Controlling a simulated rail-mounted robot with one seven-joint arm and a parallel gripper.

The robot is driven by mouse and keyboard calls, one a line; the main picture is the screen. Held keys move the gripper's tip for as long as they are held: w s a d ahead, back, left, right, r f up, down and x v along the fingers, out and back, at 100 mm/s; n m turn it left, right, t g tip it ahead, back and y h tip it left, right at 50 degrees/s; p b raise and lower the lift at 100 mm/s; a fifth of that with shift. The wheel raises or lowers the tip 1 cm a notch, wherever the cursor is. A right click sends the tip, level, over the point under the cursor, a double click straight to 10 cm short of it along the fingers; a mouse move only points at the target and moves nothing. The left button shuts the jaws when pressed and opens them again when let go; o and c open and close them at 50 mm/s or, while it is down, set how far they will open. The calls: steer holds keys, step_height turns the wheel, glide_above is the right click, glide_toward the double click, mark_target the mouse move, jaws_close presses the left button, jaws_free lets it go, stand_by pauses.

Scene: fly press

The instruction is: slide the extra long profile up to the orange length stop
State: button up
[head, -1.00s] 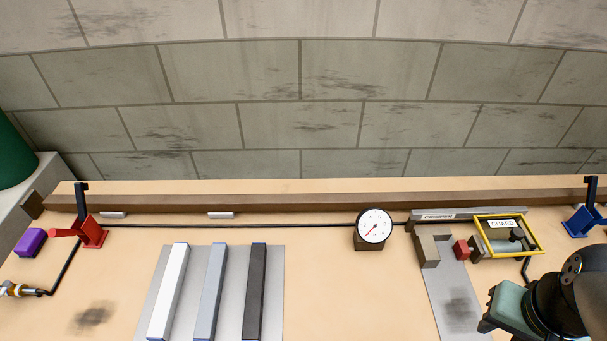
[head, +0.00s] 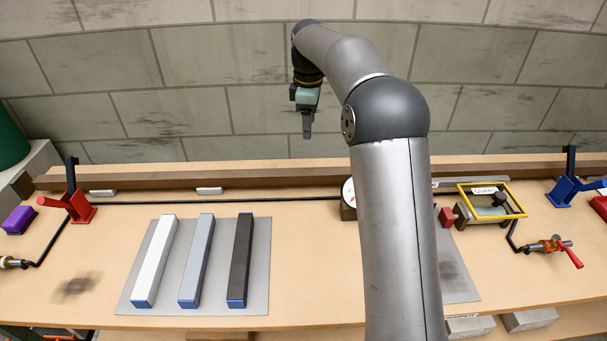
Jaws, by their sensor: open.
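Three bars lie side by side on a grey mat (head: 258,290) on the bench: a white one (head: 157,255), a grey one (head: 197,255) and a black one (head: 240,255), each with a blue near end. They look about equally long, and I cannot tell which, if any, is the extra long profile. I see no clearly orange length stop. My gripper (head: 307,130) is open and hangs in front of the back wall, above the bench's rear edge in the picture, apart from the bars. My arm hides part of the bench right of centre.
A red lever clamp (head: 80,207) and purple block (head: 18,220) stand left. A dial gauge (head: 348,195) is partly hidden by my arm. The yellow-framed guard (head: 462,205), blue clamp (head: 562,190) and red-handled valve (head: 570,255) are right. The bench front left is clear.

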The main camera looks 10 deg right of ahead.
steer(key=n, duration=0.2)
glide_above(307, 171)
step_height(307, 171, down, 4)
step_height(307, 171, down, 17)
steer(key=shift+f+p, duration=0.1)
steer(key=shift+p, duration=0.5)
jaws_close()
